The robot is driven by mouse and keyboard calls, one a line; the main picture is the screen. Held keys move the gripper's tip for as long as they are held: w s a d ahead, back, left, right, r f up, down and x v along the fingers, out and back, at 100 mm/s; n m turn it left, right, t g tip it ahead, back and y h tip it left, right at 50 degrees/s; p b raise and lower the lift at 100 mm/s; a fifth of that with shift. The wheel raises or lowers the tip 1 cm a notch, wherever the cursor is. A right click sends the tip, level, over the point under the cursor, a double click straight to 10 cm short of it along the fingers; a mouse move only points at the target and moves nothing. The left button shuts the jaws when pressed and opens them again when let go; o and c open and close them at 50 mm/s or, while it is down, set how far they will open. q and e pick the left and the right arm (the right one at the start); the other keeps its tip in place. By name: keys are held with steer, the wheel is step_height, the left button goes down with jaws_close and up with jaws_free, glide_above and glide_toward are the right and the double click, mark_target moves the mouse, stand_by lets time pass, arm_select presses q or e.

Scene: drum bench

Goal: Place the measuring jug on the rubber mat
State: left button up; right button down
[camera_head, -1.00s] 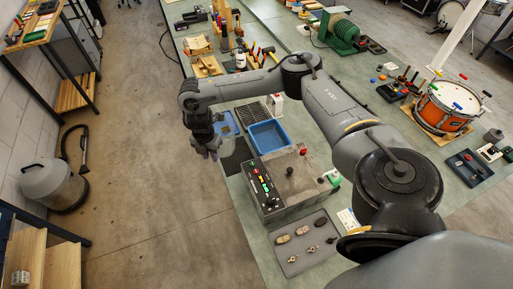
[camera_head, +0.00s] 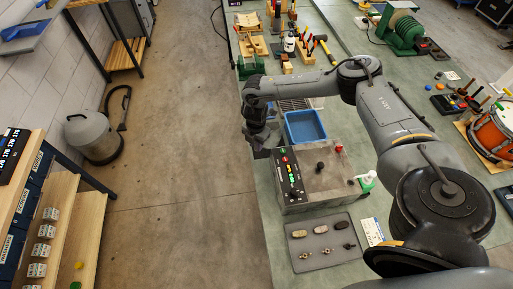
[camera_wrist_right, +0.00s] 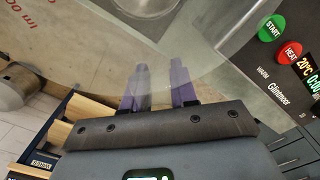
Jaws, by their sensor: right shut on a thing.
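My right gripper (camera_head: 262,148) points down at the left edge of the bench, beside the blue tray and the grey heater unit. In the right wrist view its purple fingers (camera_wrist_right: 160,88) are shut on a clear measuring jug (camera_wrist_right: 95,50). The jug's see-through wall and red markings fill much of the upper left there. In the head view the jug is too faint to make out. My left gripper is out of view.
The heater unit (camera_head: 322,172) with buttons stands close to the gripper; its panel (camera_wrist_right: 285,50) shows in the wrist view. The blue tray (camera_head: 305,127) is behind it. Open floor is left of the bench.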

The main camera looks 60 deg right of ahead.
step_height(320, 180, down, 3)
steer(key=shift+r, duration=0.15)
steer(key=shift+f, duration=0.6)
steer(key=c, duration=0.9)
jaws_free()
